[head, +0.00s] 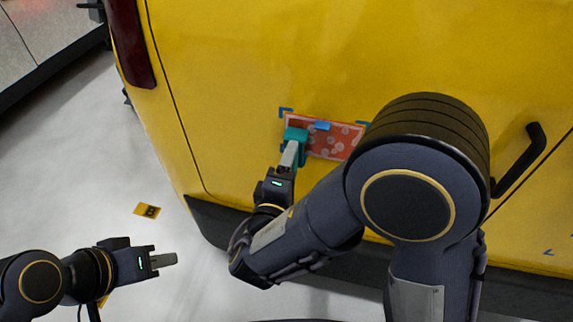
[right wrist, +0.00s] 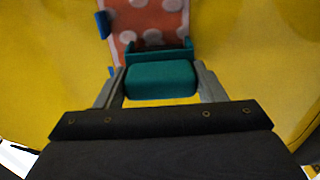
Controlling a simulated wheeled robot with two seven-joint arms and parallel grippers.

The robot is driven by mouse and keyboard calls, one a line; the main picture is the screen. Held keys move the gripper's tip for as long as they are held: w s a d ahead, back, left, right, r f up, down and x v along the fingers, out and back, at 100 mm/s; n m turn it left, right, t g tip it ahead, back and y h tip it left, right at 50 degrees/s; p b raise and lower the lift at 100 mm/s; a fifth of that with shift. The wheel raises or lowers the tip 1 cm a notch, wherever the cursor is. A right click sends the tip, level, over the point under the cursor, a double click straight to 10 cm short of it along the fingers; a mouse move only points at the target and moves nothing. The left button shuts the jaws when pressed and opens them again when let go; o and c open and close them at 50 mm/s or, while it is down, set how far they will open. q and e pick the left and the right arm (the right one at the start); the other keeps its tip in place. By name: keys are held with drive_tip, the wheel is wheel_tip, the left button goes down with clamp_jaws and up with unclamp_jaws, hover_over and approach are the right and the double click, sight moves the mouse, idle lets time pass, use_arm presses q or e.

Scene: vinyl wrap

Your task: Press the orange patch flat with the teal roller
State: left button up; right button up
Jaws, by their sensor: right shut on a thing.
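The orange patch (head: 330,144) with pale spots lies on the yellow vehicle panel (head: 230,60); my right arm hides its right end. It also shows in the right wrist view (right wrist: 150,18). My right gripper (head: 287,160) is shut on the teal roller (head: 296,134), which is at the patch's left end. In the right wrist view both fingers clasp the teal block (right wrist: 160,80), and a dark strip beyond it lies over the patch. Whether it touches the patch, I cannot tell. My left gripper (head: 163,261) is empty, low at the left, seen edge-on.
Blue marks (head: 286,112) sit around the patch's corners, and a blue piece (head: 322,126) is at its upper edge. A black door handle (head: 520,160) juts out at the right. A small yellow card (head: 147,210) lies on the pale floor.

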drive_tip(key=shift+s+d, duration=0.2)
drive_tip(key=shift+d, duration=0.5)
drive_tip(key=shift+s+d+b, duration=0.2)
drive_tip(key=shift+d+b, duration=0.1)
drive_tip(key=shift+d, duration=0.25)
drive_tip(key=shift+s+d+b, duration=0.2)
drive_tip(key=shift+d+b, duration=0.05)
drive_tip(key=shift+d, duration=0.25)
drive_tip(key=shift+d, duration=0.15)
drive_tip(key=shift+s+d+b, duration=0.3)
drive_tip(key=shift+d+b, duration=0.05)
drive_tip(key=shift+d, duration=0.55)
drive_tip(key=shift+d, duration=0.15)
drive_tip(key=shift+s+d+b, duration=0.15)
drive_tip(key=shift+s+d, duration=0.05)
drive_tip(key=shift+d, duration=0.25)
drive_tip(key=shift+s+d+b, duration=0.15)
drive_tip(key=shift+s+d, duration=0.05)
drive_tip(key=shift+d, duration=0.25)
drive_tip(key=shift+d, duration=0.1)
